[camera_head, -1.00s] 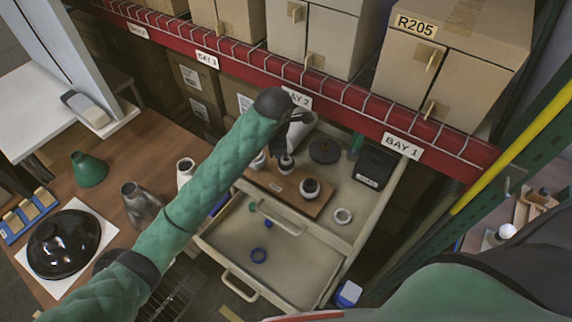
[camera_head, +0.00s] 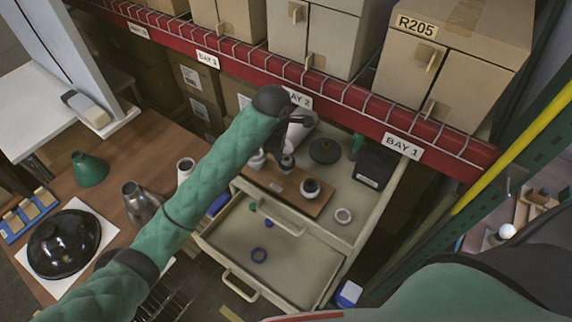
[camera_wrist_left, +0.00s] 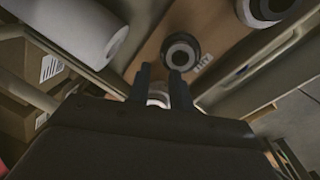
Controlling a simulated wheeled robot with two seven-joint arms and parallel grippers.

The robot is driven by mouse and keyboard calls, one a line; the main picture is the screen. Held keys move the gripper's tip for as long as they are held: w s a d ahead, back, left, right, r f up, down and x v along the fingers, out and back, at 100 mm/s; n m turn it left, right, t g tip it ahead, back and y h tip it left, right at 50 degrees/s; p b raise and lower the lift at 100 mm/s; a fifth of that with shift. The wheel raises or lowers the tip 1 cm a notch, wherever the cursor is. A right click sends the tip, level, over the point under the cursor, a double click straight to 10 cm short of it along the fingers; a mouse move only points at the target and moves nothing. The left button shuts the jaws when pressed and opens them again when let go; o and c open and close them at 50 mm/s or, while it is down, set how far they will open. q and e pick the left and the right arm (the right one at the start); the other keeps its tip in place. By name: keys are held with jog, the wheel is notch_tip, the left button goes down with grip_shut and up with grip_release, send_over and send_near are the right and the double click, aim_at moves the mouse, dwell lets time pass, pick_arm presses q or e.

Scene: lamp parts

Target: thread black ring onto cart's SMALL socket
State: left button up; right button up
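A brown board (camera_head: 283,189) in the open cart carries several sockets. The middle, small-looking socket (camera_head: 287,162) has a dark ring-like band around it; it also shows just beyond my fingers in the wrist view (camera_wrist_left: 182,50). I cannot tell if that band is the loose black ring. A larger socket (camera_head: 310,187) with a black collar stands to its right, and a pale one (camera_head: 257,159) to its left. My left gripper (camera_wrist_left: 161,80) is open, its fingers apart, with a pale part showing between and beneath them. In the head view it is mostly hidden. My right gripper is out of view.
A white roll (camera_wrist_left: 80,25) lies close by the left gripper. Below is an open drawer (camera_head: 225,245) with blue rings. The red shelf beam (camera_head: 345,98) is behind.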

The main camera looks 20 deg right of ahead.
pick_arm(q)
notch_tip(320, 180, up, 8)
jog(key=shift+s+a+f+b, duration=0.15)
jog(key=shift+s+a+b, duration=0.15)
jog(key=shift+s+a, duration=0.1)
dwell(0.3)
